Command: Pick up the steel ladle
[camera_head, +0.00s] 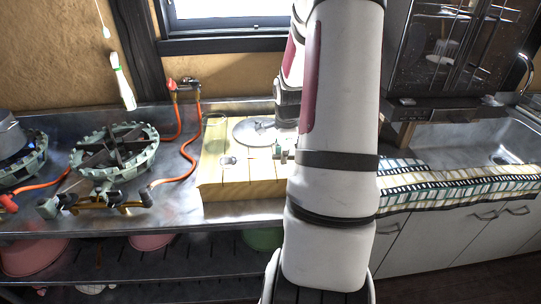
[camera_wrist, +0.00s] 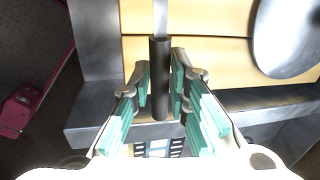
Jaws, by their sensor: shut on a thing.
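The steel ladle shows in the wrist view as a black handle (camera_wrist: 159,85) with a flat steel shaft running up out of the picture. In the head view a small shiny bowl-like piece (camera_head: 229,160), apparently the ladle's head, is over the wooden board (camera_head: 240,186). My gripper (camera_wrist: 160,92) has its green-padded fingers on both sides of the black handle and is shut on it. In the head view my gripper (camera_head: 281,151) is at the board's right part, mostly hidden by my arm. I cannot tell whether the ladle touches the board.
A round steel disc (camera_head: 254,130) lies on the board behind the ladle. A gas burner (camera_head: 112,152) with orange hoses stands left on the steel counter. A striped cloth (camera_head: 460,184) and a sink (camera_head: 500,150) are at the right. A dark cabinet (camera_head: 440,55) hangs above.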

